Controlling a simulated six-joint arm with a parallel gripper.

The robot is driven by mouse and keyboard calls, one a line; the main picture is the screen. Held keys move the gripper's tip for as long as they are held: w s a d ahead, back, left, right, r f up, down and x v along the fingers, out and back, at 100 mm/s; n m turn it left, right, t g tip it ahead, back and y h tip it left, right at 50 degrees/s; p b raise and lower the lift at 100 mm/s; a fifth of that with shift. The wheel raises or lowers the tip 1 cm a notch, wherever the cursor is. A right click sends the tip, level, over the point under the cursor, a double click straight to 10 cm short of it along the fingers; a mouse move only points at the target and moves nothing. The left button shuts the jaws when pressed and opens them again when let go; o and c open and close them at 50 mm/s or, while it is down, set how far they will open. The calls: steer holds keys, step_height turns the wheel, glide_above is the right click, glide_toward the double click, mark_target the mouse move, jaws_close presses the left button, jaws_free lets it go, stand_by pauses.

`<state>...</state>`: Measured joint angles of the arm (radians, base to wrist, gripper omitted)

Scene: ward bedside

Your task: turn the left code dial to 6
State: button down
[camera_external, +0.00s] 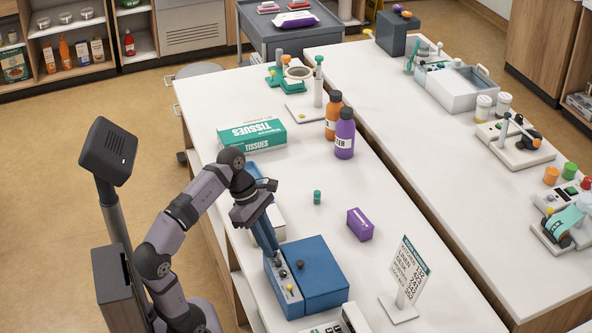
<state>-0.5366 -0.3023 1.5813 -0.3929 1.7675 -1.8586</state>
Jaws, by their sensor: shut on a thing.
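A blue box (322,284) stands on the white table near its front. A panel (286,301) on its left side carries small dials, among them a grey one (283,273) and a yellow-topped one (290,288). My gripper (275,254) points down at the far end of this panel, shut on the left code dial there. The fingers hide that dial, and its number cannot be read from here. A dark knob (300,264) sits on the box's lid.
A sign (408,270) stands right of the box, and a purple box (360,224) and small green piece (317,197) lie behind it. A tissue box (252,135) and two bottles (339,128) stand farther back. The table's middle is mostly clear.

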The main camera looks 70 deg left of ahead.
steer(key=m+p, duration=0.1)
steer(key=p, duration=0.1)
steer(key=m+g+p, duration=0.1)
steer(key=m+p, duration=0.1)
steer(key=m+h+p, duration=0.1)
steer(key=m+p, duration=0.1)
steer(key=p, duration=0.1)
steer(key=shift+w+a+r+g, duration=0.15)
steer(key=shift+w+r+g, duration=0.1)
steer(key=shift+r+g, duration=0.15)
steer(key=m+p, duration=0.2)
steer(key=m+g+p, duration=0.1)
steer(key=m+p, duration=0.1)
steer(key=shift+w+f+g, duration=0.15)
steer(key=shift+w+g, duration=0.05)
steer(key=shift+g, duration=0.1)
steer(key=shift+f+m+p, duration=0.15)
steer(key=shift+m+p, duration=0.45)
steer(key=shift+p, duration=0.15)
steer(key=shift+f, duration=0.1)
steer(key=c, duration=2)
jaws_free()
